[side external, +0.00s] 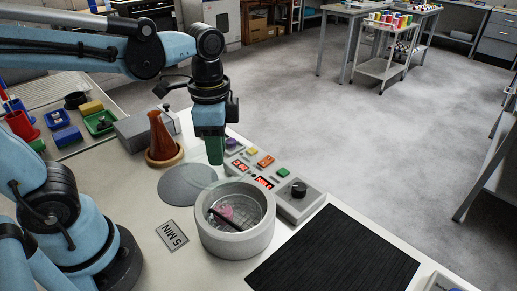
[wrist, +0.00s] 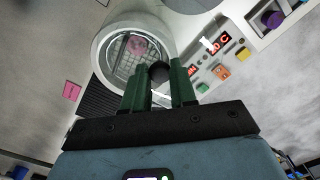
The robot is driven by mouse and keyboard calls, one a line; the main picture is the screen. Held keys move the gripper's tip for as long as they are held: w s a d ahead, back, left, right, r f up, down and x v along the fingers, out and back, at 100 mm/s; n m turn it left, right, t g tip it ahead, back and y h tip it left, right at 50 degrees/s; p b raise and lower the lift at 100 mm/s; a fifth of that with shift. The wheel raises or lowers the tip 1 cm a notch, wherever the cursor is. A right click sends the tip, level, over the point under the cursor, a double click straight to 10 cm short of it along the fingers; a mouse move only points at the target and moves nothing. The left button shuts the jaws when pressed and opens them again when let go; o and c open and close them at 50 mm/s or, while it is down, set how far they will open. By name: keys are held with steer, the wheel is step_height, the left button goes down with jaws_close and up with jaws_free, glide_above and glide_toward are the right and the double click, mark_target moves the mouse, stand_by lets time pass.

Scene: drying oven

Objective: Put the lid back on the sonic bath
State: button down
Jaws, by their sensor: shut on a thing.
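The sonic bath (side external: 235,242) is a round, pale grey tub, open-looking at the top, with a mesh basket, a pink item and a dark bar inside. It also shows in the wrist view (wrist: 101,55). My gripper (side external: 215,162) points down above the table, behind the bath and beside its control panel. In the wrist view its green fingers (wrist: 158,80) are shut on a dark round knob (wrist: 158,71), which I take for the lid's knob. I cannot clearly make out the lid's plate below it; it may be clear. The knob is hidden in the side view.
A flat grey disc (side external: 184,185) lies left of the bath. The control panel (side external: 316,200) with buttons and a black knob stands behind it. A brown flask (side external: 160,138), a "5 MIN" card (side external: 173,234) and a black mat (side external: 335,255) are nearby.

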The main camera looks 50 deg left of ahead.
mark_target(233, 180)
steer(key=d, duration=0.2)
steer(key=s+d+m, duration=0.1)
steer(key=d, duration=0.1)
steer(key=d+r+m, duration=0.1)
steer(key=d, duration=0.1)
steer(key=shift+s+r, duration=0.1)
steer(key=shift+s, duration=0.05)
steer(key=shift+f, duration=3.15)
steer(key=shift+f, duration=0.15)
steer(key=c, duration=0.8)
jaws_free()
steer(key=shift+o, duration=0.3)
steer(key=o, duration=0.4)
